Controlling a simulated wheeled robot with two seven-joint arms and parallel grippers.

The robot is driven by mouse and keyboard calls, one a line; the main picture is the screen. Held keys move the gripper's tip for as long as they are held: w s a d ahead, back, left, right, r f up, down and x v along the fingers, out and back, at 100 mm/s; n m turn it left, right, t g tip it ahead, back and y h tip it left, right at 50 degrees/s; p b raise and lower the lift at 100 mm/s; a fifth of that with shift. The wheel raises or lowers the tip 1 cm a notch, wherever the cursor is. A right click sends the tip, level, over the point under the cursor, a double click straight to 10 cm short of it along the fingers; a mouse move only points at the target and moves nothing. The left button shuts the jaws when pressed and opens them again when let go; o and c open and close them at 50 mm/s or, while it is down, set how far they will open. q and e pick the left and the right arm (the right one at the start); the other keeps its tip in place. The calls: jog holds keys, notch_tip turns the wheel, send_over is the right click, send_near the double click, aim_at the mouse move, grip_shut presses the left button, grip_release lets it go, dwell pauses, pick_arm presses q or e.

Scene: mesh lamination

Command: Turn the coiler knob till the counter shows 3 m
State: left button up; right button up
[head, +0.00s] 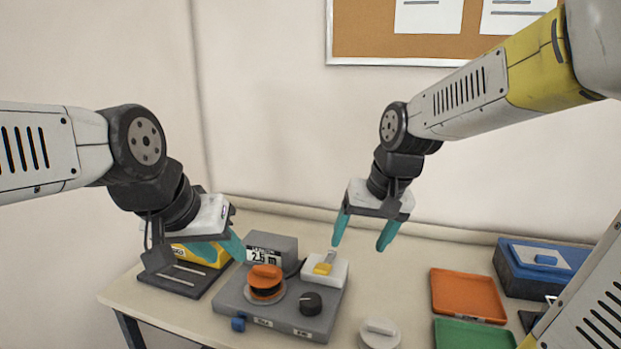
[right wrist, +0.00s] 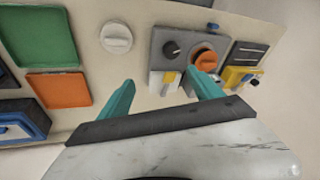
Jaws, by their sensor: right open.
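The coiler is a grey base (head: 262,312) with a counter box (head: 270,244) at its back; the counter reads about 2.5. A round orange part (head: 265,279) like a knob sits on the base, with a smaller black knob (head: 311,303) to its right. In the right wrist view, the orange part (right wrist: 205,60) and the black knob (right wrist: 171,48) show beyond the fingers. My left gripper (head: 222,249) looks open, behind and left of the orange part, apparently not holding anything. My right gripper (head: 360,248) is open and empty, above and right of the coiler.
A white block with a yellow piece (head: 322,268) stands at the coiler's right rear. A yellow-topped device (head: 196,252) is at its left. A white round object (head: 379,334), an orange tray (head: 467,295), a green tray (head: 474,334) and a blue box (head: 540,268) lie to the right.

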jog(key=s+d+r+t, duration=0.3)
jog(key=s+d+r, duration=0.1)
jog(key=s, duration=0.6)
jog(key=shift+d, duration=0.15)
dwell(0.4)
